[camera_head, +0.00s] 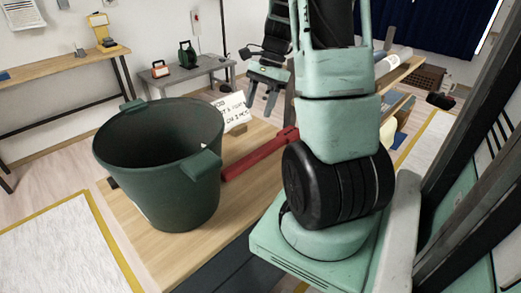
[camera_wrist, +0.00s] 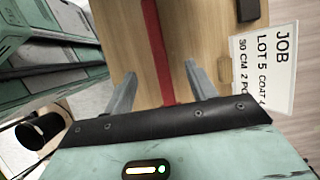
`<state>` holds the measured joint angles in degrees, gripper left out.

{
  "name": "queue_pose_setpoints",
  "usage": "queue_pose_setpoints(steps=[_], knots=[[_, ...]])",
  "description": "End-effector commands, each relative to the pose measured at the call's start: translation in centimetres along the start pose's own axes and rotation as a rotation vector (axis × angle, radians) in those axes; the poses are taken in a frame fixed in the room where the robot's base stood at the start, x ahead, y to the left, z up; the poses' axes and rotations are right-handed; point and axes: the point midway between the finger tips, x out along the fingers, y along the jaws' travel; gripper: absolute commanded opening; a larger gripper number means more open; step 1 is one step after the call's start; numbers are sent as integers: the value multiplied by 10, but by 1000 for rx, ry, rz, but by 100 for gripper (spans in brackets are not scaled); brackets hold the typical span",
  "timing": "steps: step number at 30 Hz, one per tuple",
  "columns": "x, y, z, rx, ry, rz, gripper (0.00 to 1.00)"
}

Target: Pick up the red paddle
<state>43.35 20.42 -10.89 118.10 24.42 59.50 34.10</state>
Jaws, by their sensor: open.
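The red paddle (camera_head: 258,156) lies on the wooden table, between the green bucket and my arm. My arm hides part of its right end in the head view. In the wrist view the paddle (camera_wrist: 152,40) shows as a long red strip running from the top edge down between the two fingers. My gripper (camera_head: 259,106) is open and empty, pointing down in the head view. In the wrist view, my gripper (camera_wrist: 161,68) has one finger on each side of the strip, with a gap to both. The paddle's lower part is hidden behind the gripper body.
A large dark green bucket (camera_head: 165,190) stands on the wooden table (camera_head: 138,240), left of the paddle. A white job card (camera_head: 234,112) sits behind it, and this card (camera_wrist: 265,68) is right of the fingers in the wrist view. A grey bench (camera_head: 190,72) stands farther back.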

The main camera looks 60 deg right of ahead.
Motion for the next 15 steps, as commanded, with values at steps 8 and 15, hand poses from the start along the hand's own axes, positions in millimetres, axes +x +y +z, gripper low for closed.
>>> queue_pose_setpoints(steps=[8,15], knots=[[60,2,1,-4,-2,6,56],[100,1,1,-6,1,4,56]])
